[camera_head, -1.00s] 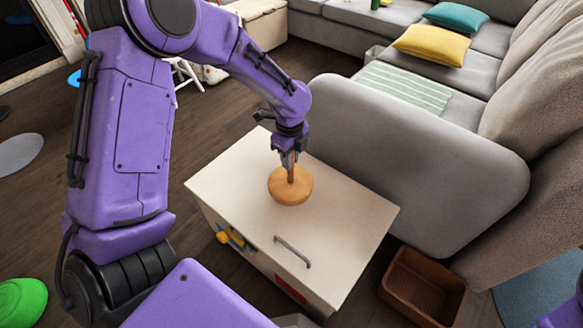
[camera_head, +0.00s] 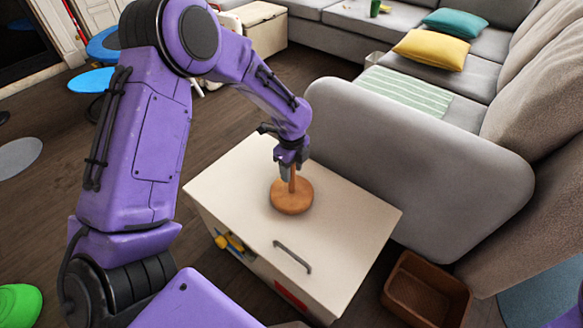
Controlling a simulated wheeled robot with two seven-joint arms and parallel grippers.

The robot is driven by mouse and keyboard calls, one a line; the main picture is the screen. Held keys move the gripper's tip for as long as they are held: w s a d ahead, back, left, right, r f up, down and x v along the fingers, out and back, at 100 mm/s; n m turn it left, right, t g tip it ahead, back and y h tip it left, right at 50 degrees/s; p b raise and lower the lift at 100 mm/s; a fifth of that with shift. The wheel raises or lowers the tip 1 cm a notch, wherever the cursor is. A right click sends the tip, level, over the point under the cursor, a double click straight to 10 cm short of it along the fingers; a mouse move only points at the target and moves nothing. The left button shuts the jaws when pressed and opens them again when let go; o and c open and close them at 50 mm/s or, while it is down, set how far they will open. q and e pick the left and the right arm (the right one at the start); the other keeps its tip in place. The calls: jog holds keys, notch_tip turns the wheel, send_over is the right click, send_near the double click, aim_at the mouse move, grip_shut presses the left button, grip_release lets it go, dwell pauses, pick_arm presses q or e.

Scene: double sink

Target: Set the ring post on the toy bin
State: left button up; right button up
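The ring post (camera_head: 291,197) is a round orange-brown wooden base with a thin upright peg. It stands upright over the cream top of the toy bin (camera_head: 345,215), near its middle; its base looks to be at the lid, but I cannot tell whether it fully touches. My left gripper (camera_head: 289,172) points down from above and appears shut on the peg's upper part, hiding the peg's top. The bin has a grey handle (camera_head: 293,257) on its lid near the front edge. My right gripper is not in view.
A grey sofa (camera_head: 415,160) stands close behind and right of the bin. A brown open basket (camera_head: 426,287) is on the floor at the bin's right. A green round object (camera_head: 18,306) lies at lower left. Dark wood floor is open on the left.

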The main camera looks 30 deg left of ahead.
pick_arm(q)
notch_tip(320, 180, up, 12)
jog(key=p, duration=0.4)
jog(key=shift+r, duration=0.15)
